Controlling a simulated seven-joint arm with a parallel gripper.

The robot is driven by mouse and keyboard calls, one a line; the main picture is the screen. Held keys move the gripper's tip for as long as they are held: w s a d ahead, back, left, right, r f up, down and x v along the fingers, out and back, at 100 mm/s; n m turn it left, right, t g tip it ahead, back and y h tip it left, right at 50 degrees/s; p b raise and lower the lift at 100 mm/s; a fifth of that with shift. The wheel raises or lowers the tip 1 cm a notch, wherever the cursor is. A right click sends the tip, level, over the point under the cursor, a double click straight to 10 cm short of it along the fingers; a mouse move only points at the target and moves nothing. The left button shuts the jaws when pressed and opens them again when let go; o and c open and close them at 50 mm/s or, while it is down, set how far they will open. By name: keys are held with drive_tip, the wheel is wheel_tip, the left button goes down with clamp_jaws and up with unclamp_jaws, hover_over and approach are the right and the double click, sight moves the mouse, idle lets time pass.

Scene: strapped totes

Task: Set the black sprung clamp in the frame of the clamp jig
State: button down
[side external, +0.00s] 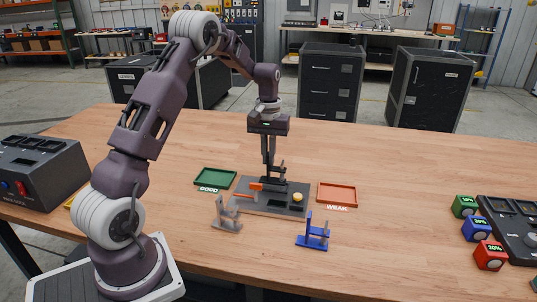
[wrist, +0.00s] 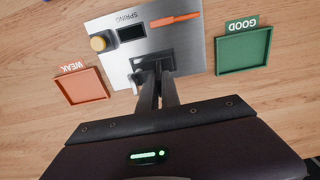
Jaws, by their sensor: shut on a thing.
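The black sprung clamp (side external: 275,177) is upright at the back of the clamp jig (side external: 265,207), between my fingertips. My gripper (side external: 269,163) points straight down and is shut on it. In the wrist view, the fingers (wrist: 159,98) reach to the dark clamp (wrist: 147,66) at the near edge of the jig's grey plate (wrist: 112,24). The fingers hide part of the clamp, and I cannot tell whether its base rests in the frame. The jig carries an orange lever (wrist: 175,19), a yellow knob (wrist: 98,43) and a dark display marked SPRING (wrist: 132,32).
The green GOOD tray (side external: 215,187) and the orange WEAK tray (side external: 337,205) flank the jig and look empty. A grey clamp (side external: 227,222) and a blue clamp (side external: 313,242) stand in front. Coloured cubes (side external: 490,256) sit far right. Bare wood lies between.

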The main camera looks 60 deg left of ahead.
drive_tip(key=shift+f, duration=0.15)
drive_tip(key=shift+f, duration=0.75)
drive_tip(key=c, duration=1.5)
unclamp_jaws()
drive_tip(key=shift+o, duration=0.5)
drive_tip(key=o, duration=0.3)
drive_tip(key=shift+r, duration=4.5)
